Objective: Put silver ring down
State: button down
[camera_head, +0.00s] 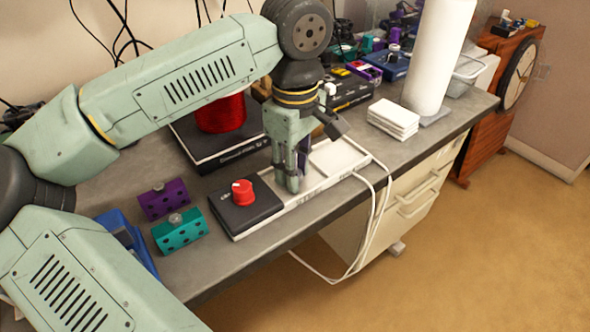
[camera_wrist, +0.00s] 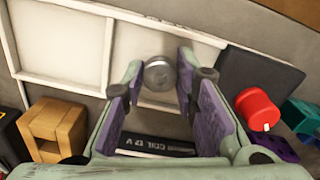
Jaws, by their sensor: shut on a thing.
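The silver ring (camera_wrist: 160,74) shows in the wrist view as a small round metal piece between my fingertips. My gripper (camera_wrist: 160,80) is shut on it. In the head view my gripper (camera_head: 290,183) points down over the white compartment tray (camera_head: 322,183), at the part nearest the black box with the red knob. The ring is hidden behind the fingers there. The tray (camera_wrist: 108,55) also shows in the wrist view, with the ring over its right-hand part. I cannot tell whether the ring touches the tray floor.
A black box with a red knob (camera_head: 243,193) stands against the tray's left end. Teal (camera_head: 180,231) and purple (camera_head: 163,199) blocks lie further left. A wooden block (camera_wrist: 55,127) and a black coil base (camera_wrist: 155,144) are close to my gripper. White cables (camera_head: 372,215) hang off the desk's front edge.

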jog(key=shift+r, duration=0.1)
jog(key=shift+f, duration=0.2)
jog(key=c, duration=1.3)
grip_release()
jog(key=shift+r, duration=0.15)
notch_tip(320, 180, up, 12)
jog(key=shift+r+b, duration=0.1)
jog(key=shift+b, duration=0.7)
jog(key=shift+s, duration=0.1)
